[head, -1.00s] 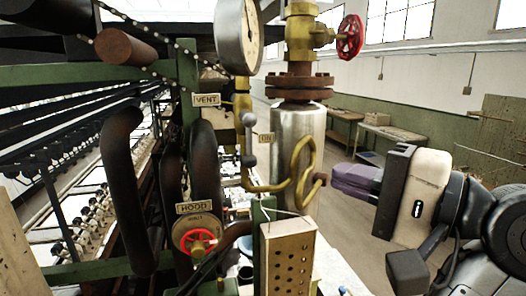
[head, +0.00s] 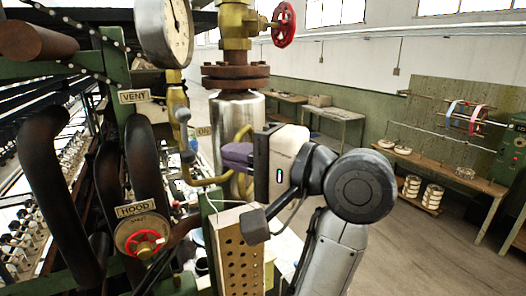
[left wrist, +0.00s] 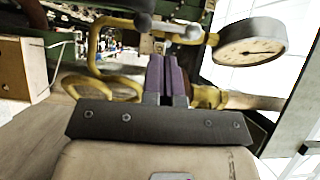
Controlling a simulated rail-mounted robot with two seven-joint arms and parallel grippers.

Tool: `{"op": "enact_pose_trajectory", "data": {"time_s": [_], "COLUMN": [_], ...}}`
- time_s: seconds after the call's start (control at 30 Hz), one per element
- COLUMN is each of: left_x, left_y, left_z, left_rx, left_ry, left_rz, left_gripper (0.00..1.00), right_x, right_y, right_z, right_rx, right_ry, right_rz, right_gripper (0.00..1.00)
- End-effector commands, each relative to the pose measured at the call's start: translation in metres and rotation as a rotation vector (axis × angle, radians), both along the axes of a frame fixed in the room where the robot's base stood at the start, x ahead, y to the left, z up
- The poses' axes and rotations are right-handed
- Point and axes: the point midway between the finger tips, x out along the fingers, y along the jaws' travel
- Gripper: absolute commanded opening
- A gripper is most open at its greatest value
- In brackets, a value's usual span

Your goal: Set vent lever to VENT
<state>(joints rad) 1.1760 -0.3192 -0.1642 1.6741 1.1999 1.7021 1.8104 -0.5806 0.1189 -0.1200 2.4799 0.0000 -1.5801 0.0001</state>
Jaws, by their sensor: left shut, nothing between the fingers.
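My right gripper is not in view.
A pressure gauge (head: 165,28) hangs above the lever. A steel cylinder (head: 237,105) with a rusty flange stands behind my gripper. The HOOD valve's red wheel (head: 144,243) and a perforated box (head: 240,255) are below. Open floor lies to the right.

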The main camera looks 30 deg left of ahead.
Motion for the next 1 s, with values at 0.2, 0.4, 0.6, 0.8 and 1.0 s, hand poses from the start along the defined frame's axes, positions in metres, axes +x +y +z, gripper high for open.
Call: {"op": "enact_pose_trajectory", "data": {"time_s": [0.2,0.4,0.6,0.8,1.0], "left_x": [-0.002,-0.002,-0.003,-0.002,-0.002], "left_y": [0.038,0.060,0.069,0.071,0.071], "left_z": [0.003,0.002,0.001,0.000,0.000], "left_rx": [0.002,0.001,0.001,0.001,0.001], "left_ry": [0.000,0.001,0.000,0.000,0.000], "left_rz": [0.003,0.001,0.000,-0.001,0.000], "left_gripper": [0.00,0.00,0.00,0.00,0.00], "right_x": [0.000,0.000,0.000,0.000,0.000], "right_y": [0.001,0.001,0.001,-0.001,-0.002], "right_z": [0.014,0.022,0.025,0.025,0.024], "right_rx": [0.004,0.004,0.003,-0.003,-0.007], "right_ry": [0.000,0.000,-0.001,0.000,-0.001], "right_rz": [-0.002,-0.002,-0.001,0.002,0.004], "right_gripper": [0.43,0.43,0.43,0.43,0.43]}}
